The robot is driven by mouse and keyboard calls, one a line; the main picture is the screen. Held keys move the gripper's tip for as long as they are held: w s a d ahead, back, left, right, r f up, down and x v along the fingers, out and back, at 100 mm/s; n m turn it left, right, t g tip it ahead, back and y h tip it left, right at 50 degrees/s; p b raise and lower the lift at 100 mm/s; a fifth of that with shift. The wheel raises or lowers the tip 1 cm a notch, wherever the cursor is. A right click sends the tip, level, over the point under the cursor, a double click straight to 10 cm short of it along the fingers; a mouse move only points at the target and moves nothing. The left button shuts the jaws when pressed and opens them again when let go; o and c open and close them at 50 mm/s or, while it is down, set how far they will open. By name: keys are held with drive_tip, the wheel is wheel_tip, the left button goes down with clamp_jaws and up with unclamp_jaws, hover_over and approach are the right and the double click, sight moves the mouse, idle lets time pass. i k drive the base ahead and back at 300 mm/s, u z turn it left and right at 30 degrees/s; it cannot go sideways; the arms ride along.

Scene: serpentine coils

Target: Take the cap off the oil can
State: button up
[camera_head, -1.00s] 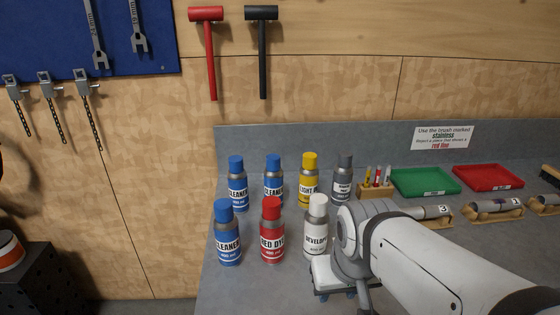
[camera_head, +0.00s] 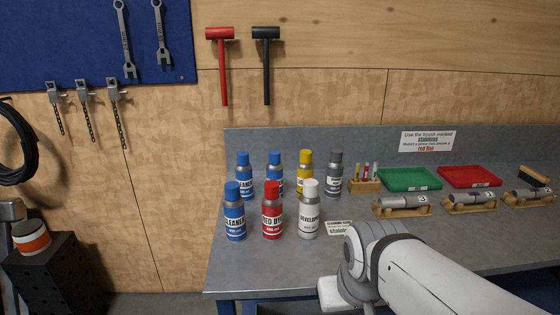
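The can I take for the oil can is a yellow-and-grey one (camera_head: 305,178) in the back row on the bench, its label mostly hidden behind the front cans. It stands upright with its yellow cap (camera_head: 306,157) on. My arm enters from the lower right, and its white wrist part sits at the bottom, in front of the bench and well short of the can. My gripper's fingers do not show, so I cannot see whether they hold anything.
Blue cleaner cans (camera_head: 235,215), a red dye can (camera_head: 272,215), a white-capped developer can (camera_head: 308,213) and a grey can (camera_head: 335,176) stand close around it. Green (camera_head: 410,187) and red (camera_head: 470,184) trays lie right. The bench front (camera_head: 250,275) is fairly clear.

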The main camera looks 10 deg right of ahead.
sight(306, 155)
drive_tip(key=z, duration=0.15)
drive_tip(key=i, duration=0.95)
drive_tip(key=u, duration=0.05)
